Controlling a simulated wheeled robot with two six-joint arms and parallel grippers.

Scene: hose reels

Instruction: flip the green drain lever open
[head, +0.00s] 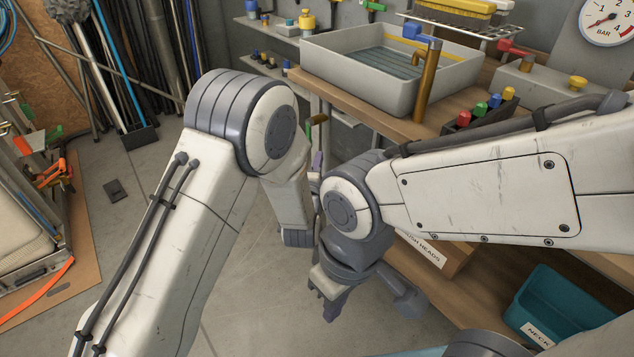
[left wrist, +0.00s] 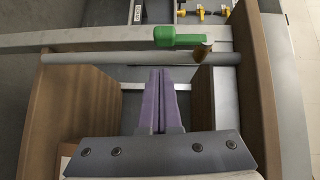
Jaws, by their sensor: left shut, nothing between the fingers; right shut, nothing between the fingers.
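The green drain lever (left wrist: 180,36) shows in the left wrist view, lying lengthwise along a grey pipe (left wrist: 120,58). Its right end meets a brass valve body (left wrist: 203,51) on the pipe. My left gripper (left wrist: 160,73) has purple fingers pressed together and empty. Their tips point at the pipe, a little below and left of the lever in the picture, apart from the lever. My right gripper (head: 330,308) is shut and empty, pointing down at lower centre.
A wooden bench carries a grey sink (head: 350,97) with a brass tap (head: 428,80). A teal bin (head: 560,310) stands on the lower shelf. Wooden panels (left wrist: 258,90) flank the left gripper. The floor (head: 120,230) at left is mostly clear.

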